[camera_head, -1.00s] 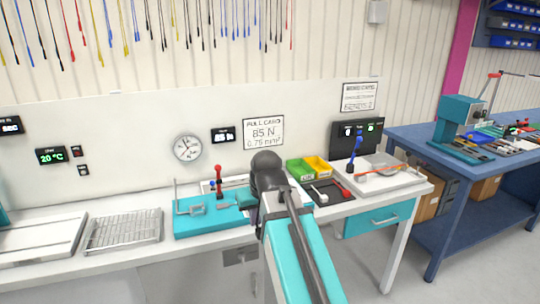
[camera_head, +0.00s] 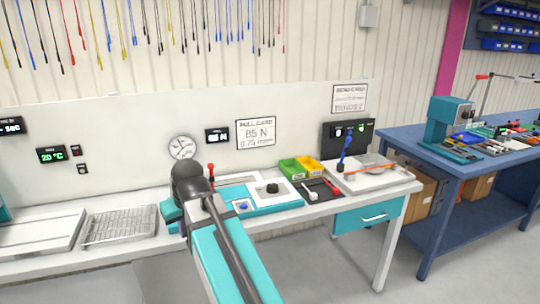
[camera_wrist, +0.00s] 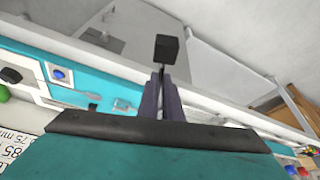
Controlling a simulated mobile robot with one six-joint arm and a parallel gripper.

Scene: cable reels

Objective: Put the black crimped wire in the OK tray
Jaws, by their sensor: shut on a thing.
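In the wrist view my gripper (camera_wrist: 163,98) is shut on a thin dark piece with a black block (camera_wrist: 167,49) at its far end. It looks like the black crimped wire, though most of its length is hidden between the fingers. In the head view my arm hides the fingers and whatever they hold. A green tray (camera_head: 292,169), probably the OK tray, stands on the bench to the right of my arm, beside a yellow tray (camera_head: 308,167). Its label is too small to read now. My gripper is well apart from both trays.
A teal fixture (camera_head: 288,199) with a black knob lies between my arm and the trays. A dark tool tray (camera_head: 322,190) sits in front of the trays. A wire rack (camera_head: 120,227) lies left of my arm. A blue-levered station (camera_head: 346,150) stands at the right.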

